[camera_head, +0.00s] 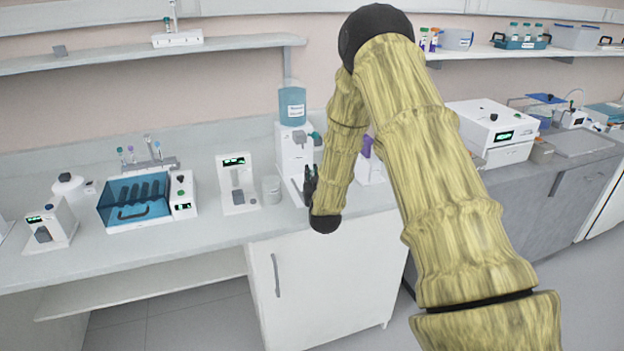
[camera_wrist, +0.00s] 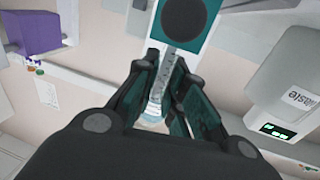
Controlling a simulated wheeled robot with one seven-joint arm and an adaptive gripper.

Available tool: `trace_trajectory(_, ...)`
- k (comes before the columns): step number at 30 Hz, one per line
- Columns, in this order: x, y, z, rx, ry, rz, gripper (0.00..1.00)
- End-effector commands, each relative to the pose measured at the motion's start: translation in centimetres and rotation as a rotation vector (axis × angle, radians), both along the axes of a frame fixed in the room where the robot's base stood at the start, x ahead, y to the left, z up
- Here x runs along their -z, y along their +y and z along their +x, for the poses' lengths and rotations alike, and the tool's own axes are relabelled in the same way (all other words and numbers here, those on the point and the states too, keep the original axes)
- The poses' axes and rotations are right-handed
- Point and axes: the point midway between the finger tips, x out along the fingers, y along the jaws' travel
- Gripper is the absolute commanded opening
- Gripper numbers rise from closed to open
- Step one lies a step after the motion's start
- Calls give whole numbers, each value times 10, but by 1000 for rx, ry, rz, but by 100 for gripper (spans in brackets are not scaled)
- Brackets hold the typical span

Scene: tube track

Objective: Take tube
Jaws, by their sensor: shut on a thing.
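My gripper (camera_wrist: 164,62) is shut on a clear tube (camera_wrist: 158,92) with scale marks in the wrist view. The fingers stand on either side of the tube and hide part of it. A teal piece with a dark round face (camera_wrist: 184,20) lies at the tube's upper end in that view; I cannot tell if it is the tube's cap. In the head view my gripper (camera_head: 310,184) is at the counter's front, beside a white dispenser (camera_head: 294,150) with a blue bottle on top. The tube cannot be made out there.
A white device with a display (camera_head: 238,185) and a beaker (camera_head: 271,190) stand left of my gripper in the head view. A blue-lidded machine (camera_head: 135,198) is farther left.

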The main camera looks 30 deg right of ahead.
Motion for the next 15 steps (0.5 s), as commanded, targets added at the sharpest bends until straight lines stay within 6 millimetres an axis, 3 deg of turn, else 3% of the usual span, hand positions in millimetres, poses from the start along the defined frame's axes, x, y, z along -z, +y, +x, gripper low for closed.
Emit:
trace_trajectory(5,-12,0,1,-1,-2,0,2)
trace_trajectory(15,-58,0,1,-1,-3,-1,2)
